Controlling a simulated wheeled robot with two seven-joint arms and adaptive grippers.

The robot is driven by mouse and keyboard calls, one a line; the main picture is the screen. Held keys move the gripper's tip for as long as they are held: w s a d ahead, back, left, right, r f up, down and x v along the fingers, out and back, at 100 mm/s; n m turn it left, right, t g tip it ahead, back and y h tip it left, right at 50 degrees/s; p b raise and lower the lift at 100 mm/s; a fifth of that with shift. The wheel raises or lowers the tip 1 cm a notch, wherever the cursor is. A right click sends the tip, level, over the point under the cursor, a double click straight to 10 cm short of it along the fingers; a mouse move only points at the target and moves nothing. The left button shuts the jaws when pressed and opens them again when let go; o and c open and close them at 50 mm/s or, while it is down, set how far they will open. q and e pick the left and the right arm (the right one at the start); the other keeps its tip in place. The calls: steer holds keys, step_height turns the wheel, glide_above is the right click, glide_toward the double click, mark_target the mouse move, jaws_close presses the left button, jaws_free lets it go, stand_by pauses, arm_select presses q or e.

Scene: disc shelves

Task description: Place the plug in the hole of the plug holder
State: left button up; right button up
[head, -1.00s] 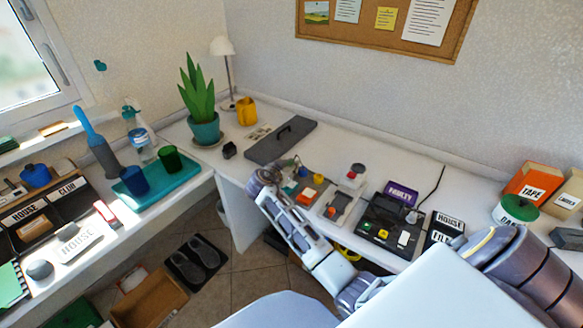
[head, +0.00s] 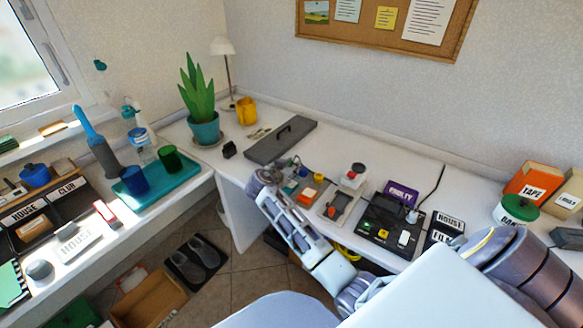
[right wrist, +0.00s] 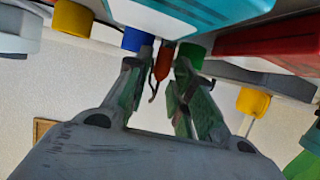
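My right gripper (head: 272,172) is at the left edge of a grey board (head: 318,177) with small coloured pieces, among them an orange one (head: 307,195). In the right wrist view its two fingers (right wrist: 160,85) are apart. A small reddish piece with a thin dark hook (right wrist: 163,62) shows between and beyond them; I cannot tell whether it touches them. A pale plug-like piece with a dark cable (head: 411,216) sits on a black panel (head: 377,213) further right. I cannot tell which piece is the plug holder. My left gripper is out of view.
A grey lidded box (head: 281,140) lies behind the gripper. A purple box marked FAULTY (head: 401,192) is behind the black panel. A teal tray (head: 157,172) lies on the left table.

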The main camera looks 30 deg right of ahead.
steer(key=shift+r, duration=0.15)
steer(key=shift+s+a, duration=0.1)
steer(key=shift+a, duration=0.2)
steer(key=v, duration=0.5)
steer(key=shift+s+a+r, duration=0.1)
steer(key=shift+a, duration=0.05)
steer(key=shift+s+a+r, duration=0.25)
steer(key=shift+s+a, duration=0.05)
steer(key=shift+a, duration=0.2)
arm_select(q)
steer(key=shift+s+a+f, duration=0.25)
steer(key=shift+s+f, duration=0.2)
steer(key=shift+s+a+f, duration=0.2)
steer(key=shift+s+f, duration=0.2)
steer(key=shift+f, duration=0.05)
arm_select(e)
steer(key=shift+a, duration=0.1)
